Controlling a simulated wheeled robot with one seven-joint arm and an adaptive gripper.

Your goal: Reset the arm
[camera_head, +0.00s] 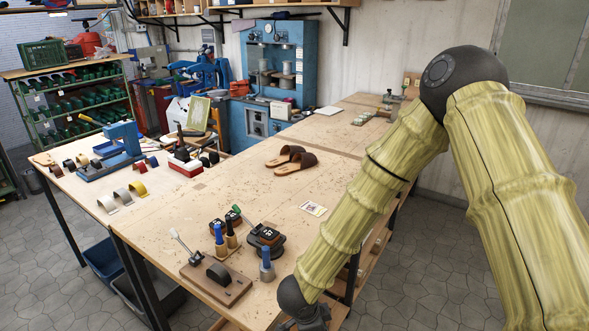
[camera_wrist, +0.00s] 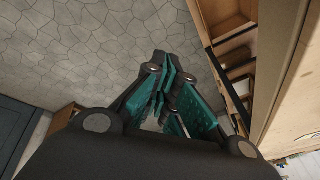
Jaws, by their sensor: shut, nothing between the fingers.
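My gripper (camera_wrist: 165,82) shows in the wrist view with its teal-padded fingers drawn together and nothing between them. It points down over the grey stone floor, beside the table's edge. In the head view my arm bends down from the right and ends at the table's front right edge. Only the dark upper part of my gripper (camera_head: 312,318) shows there, at the bottom border; its fingertips are cut off.
The wooden table (camera_head: 235,195) carries brown sandals (camera_head: 291,160), a card (camera_head: 313,209), a board with a black clamp (camera_head: 215,282), and blue-handled tools (camera_head: 266,264) close to my arm. Open shelves (camera_wrist: 232,75) lie right of my gripper in the wrist view. Floor is free right of the table.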

